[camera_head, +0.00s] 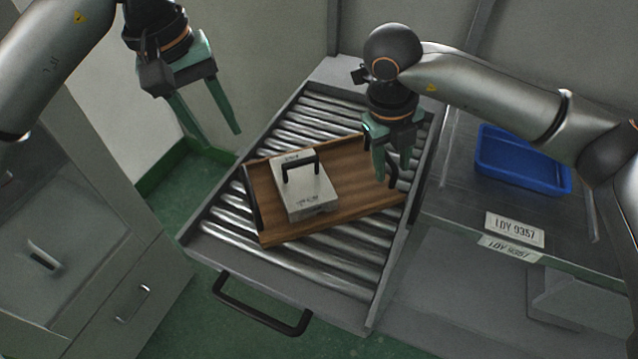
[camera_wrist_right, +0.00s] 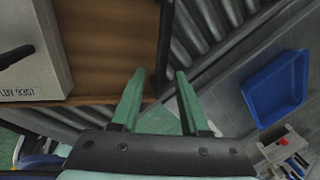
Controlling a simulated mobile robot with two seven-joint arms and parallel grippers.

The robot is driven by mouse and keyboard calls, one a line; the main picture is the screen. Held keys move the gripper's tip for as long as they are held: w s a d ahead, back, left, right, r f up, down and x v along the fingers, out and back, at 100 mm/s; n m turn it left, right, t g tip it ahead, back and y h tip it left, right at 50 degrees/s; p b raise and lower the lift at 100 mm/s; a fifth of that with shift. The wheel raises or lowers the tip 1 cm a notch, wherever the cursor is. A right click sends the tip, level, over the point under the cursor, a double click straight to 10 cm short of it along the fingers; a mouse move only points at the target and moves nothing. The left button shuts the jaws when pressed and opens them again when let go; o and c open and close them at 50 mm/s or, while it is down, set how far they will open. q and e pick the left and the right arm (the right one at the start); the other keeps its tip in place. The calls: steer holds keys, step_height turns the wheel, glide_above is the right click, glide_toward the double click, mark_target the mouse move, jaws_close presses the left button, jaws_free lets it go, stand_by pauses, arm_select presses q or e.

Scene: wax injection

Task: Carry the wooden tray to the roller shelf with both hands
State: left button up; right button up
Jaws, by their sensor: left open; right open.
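The wooden tray (camera_head: 350,206) lies on the rollers of the roller shelf (camera_head: 340,262), slightly turned. A grey metal block (camera_head: 316,196) with a black handle sits on it. The tray has a dark handle at its left end (camera_head: 251,197) and another at its right end (camera_head: 392,172). My right gripper (camera_head: 384,168) is open at the tray's right end. In the right wrist view its fingertips (camera_wrist_right: 160,74) appear on either side of the tray's edge (camera_wrist_right: 165,38); contact cannot be told. My left gripper (camera_head: 220,138) is open, empty and raised, up and left of the tray.
A blue bin (camera_head: 520,160) stands on the surface to the right, by labels reading LDY 9357 (camera_head: 515,229). A black pull handle (camera_head: 262,306) juts from the shelf's front. A grey cabinet (camera_head: 85,250) stands at left. Bare rollers lie before and behind the tray.

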step_height(320, 180, up, 12)
steer(key=a, duration=0.2)
steer(key=shift+s+a, duration=0.15)
steer(key=shift+s, duration=0.2)
steer(key=shift+f, duration=0.15)
stand_by(0.4)
